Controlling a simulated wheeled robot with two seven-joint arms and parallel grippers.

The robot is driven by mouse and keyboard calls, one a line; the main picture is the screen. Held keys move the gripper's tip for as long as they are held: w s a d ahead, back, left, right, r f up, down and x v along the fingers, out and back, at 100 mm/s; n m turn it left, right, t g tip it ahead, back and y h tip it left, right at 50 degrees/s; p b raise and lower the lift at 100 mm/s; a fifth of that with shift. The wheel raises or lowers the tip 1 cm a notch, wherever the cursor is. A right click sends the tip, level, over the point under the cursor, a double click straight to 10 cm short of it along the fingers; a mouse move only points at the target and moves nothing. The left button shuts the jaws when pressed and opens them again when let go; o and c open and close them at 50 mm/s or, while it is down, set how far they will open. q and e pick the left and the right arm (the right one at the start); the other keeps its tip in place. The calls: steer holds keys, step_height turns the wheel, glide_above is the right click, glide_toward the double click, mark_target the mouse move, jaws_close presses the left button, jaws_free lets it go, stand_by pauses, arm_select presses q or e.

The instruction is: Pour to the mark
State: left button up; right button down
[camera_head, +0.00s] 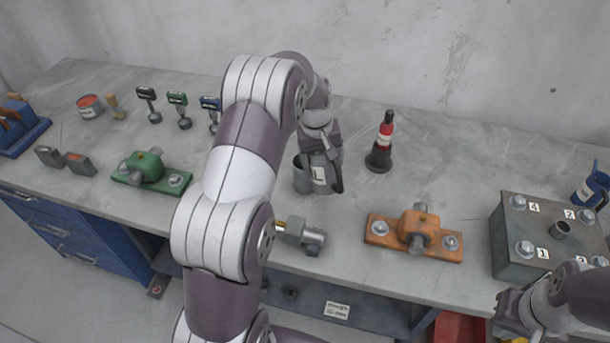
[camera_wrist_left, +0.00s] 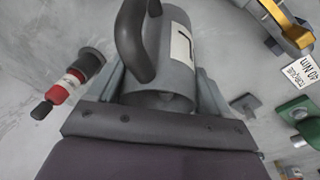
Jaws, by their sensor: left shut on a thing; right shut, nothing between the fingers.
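A grey metal jug (camera_head: 301,178) with a white label and a dark handle is at the middle of the bench. My left gripper (camera_head: 333,172) is shut on it, and it looks roughly upright. I cannot tell whether its base touches the bench. It also shows close up in the left wrist view (camera_wrist_left: 178,75), where its inside and any fill mark are hidden. A blue jug (camera_head: 590,190) with a white label stands at the far right, partly cut off. My right gripper (camera_head: 508,315) is shut and empty at the lower right, by the bench's front edge.
A black bottle with red and white bands (camera_head: 385,145) stands just right of the grey jug. A steel box (camera_head: 515,258) with numbered bolts and a central port is at the right. An orange bearing block (camera_head: 380,230), grey fitting (camera_head: 302,235) and green bearing block (camera_head: 150,170) line the front. The back right is clear.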

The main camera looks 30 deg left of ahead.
arm_select(q)
steer(key=shift+r+h+p, duration=0.25)
steer(key=shift+h+p, duration=0.05)
steer(key=shift+p, duration=0.3)
stand_by(0.5)
steer(key=shift+r+h+p, duration=0.25)
steer(key=shift+h+p, duration=0.05)
steer(key=shift+p, duration=0.3)
steer(key=shift+g, duration=0.3)
steer(key=shift+w+a+r+p, duration=0.1)
steer(key=shift+r+p, duration=0.1)
steer(key=shift+p, duration=0.3)
stand_by(0.4)
steer(key=shift+r+h+p, duration=0.25)
steer(key=shift+h+p, duration=0.15)
steer(key=shift+p, duration=0.1)
